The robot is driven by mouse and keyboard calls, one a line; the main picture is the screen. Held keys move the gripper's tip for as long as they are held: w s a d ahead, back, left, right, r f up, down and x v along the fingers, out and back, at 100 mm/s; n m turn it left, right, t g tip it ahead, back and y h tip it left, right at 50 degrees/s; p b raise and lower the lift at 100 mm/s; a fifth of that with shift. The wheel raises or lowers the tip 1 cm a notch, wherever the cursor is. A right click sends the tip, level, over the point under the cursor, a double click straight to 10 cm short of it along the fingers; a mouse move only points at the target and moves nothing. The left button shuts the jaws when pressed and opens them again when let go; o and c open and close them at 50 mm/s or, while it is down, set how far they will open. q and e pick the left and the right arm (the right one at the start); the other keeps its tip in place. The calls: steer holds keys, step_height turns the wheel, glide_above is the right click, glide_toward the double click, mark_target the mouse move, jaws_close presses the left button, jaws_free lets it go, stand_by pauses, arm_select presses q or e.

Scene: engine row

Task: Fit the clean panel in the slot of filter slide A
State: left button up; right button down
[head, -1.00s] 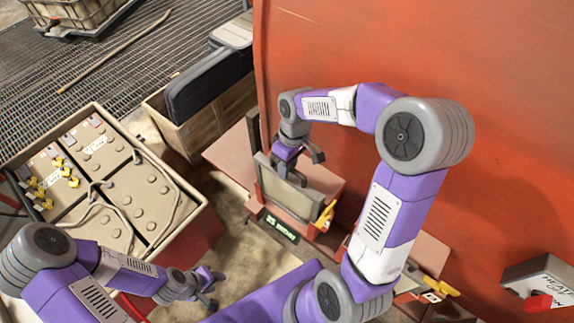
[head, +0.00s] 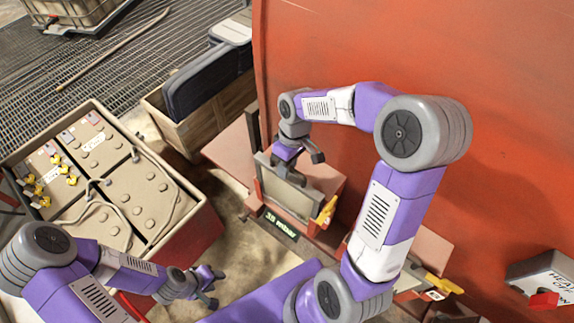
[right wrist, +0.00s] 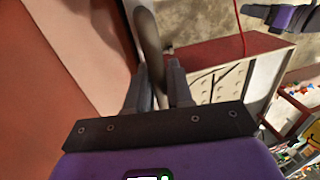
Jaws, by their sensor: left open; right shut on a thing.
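A grey, flat panel (head: 297,197) stands upright in the orange-red filter slide (head: 264,200) beside the red engine wall. My right gripper (head: 299,170) is at the panel's top edge and shut on it. In the right wrist view the panel (right wrist: 149,45) shows edge-on between the two fingers (right wrist: 153,85). How deep it sits in the slot is hard to tell. I cannot read a letter on this slide. My left gripper (head: 208,287) is open and empty, low in the head view, away from the slide.
A small display (head: 281,227) on the slide's front reads "38 mbar". A yellow lever (head: 327,211) is at its right side. A battery crate (head: 180,235) stands left, a wooden box with dark panels (head: 208,80) behind. Another yellow handle (head: 443,284) is at lower right.

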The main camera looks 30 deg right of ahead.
steer(key=shift+f+b, duration=1.25)
steer(key=shift+f, duration=0.45)
steer(key=c, duration=0.9)
jaws_free()
steer(key=r, duration=0.2)
steer(key=d+r, duration=0.1)
steer(key=r, duration=0.2)
steer(key=r+p, duration=0.1)
steer(key=r, duration=0.1)
steer(key=shift+w+d+r, duration=0.2)
steer(key=shift+w+r, duration=0.05)
